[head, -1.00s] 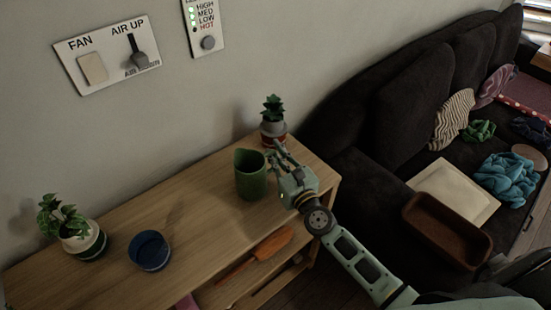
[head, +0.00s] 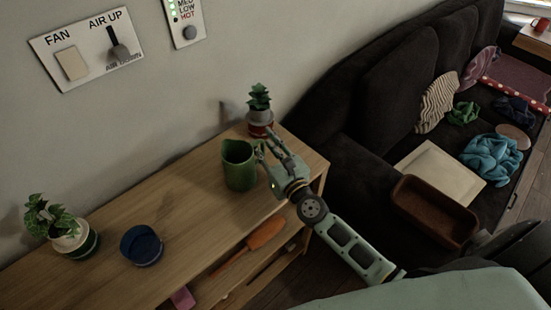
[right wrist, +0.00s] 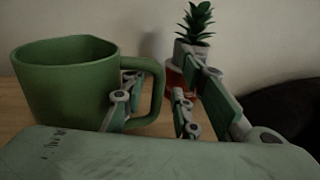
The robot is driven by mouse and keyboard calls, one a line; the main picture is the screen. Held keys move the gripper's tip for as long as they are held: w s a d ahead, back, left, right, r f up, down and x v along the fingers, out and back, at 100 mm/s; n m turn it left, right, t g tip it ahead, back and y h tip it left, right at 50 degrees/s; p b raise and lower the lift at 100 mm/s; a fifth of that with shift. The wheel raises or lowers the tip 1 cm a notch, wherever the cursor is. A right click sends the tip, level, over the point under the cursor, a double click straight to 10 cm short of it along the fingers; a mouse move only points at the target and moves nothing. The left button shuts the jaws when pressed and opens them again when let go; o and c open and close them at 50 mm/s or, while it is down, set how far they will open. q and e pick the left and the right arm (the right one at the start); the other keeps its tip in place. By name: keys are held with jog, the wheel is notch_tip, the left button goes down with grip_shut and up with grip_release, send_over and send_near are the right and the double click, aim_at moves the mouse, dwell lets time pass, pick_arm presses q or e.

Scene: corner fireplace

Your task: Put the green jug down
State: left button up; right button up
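The green jug (head: 239,166) stands upright on the wooden cabinet top (head: 180,208), near its right end. Its handle faces my right gripper (head: 269,152). In the right wrist view the jug (right wrist: 65,90) fills the left side. My right gripper (right wrist: 160,105) is open there, with one finger beside the jug's body, seen through the handle loop, and the other finger apart on the handle's outer side. Whether the near finger touches the jug cannot be told. My left gripper is not in view.
A potted succulent (head: 260,113) stands behind the jug by the wall. A blue bowl (head: 141,247) and another potted plant (head: 66,230) stand at the left. An orange-handled tool (head: 262,234) lies below the top. A dark sofa (head: 375,110) is at the right.

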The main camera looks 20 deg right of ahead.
jog(key=s, duration=0.3)
jog(key=s+d+b, duration=0.1)
jog(key=s, duration=0.2)
jog(key=s+b, duration=0.1)
jog(key=s, duration=0.3)
jog(key=shift+s+d+f, duration=0.1)
jog(key=shift+d+f, duration=0.1)
jog(key=shift+s+r, duration=0.2)
jog(key=shift+s, duration=0.35)
